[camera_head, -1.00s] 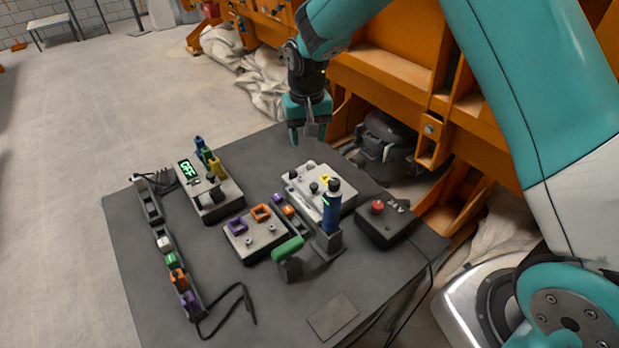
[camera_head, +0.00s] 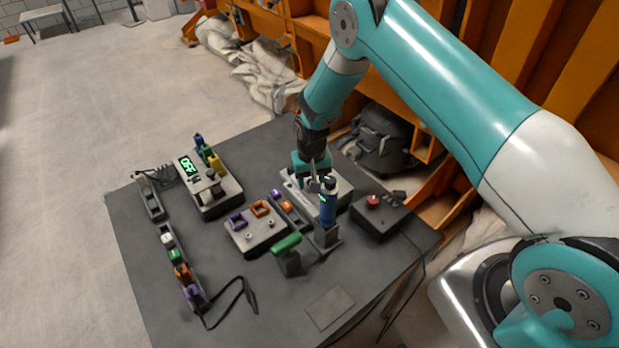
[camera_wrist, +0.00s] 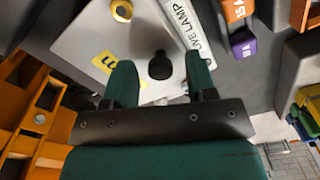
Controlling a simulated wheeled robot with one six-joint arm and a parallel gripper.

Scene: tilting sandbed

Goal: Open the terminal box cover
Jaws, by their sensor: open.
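The terminal box appears to be the light grey box (camera_head: 297,187) at the back of the table, partly hidden by my gripper. In the wrist view its pale cover (camera_wrist: 85,40) fills the upper middle, with a yellow sticker (camera_wrist: 106,62) and a black knob (camera_wrist: 160,66). The cover looks closed. My gripper (camera_head: 316,182) points down over the box. In the wrist view my gripper (camera_wrist: 161,78) is open, its green fingers on either side of the knob. I cannot tell whether they touch it.
A blue handheld tool (camera_head: 328,207) stands upright in a holder close in front of the box. A dark box with a red button (camera_head: 373,200) is to the right. A green-handled tool (camera_head: 287,244), a switch box (camera_head: 253,234) and a display unit (camera_head: 210,183) stand nearby.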

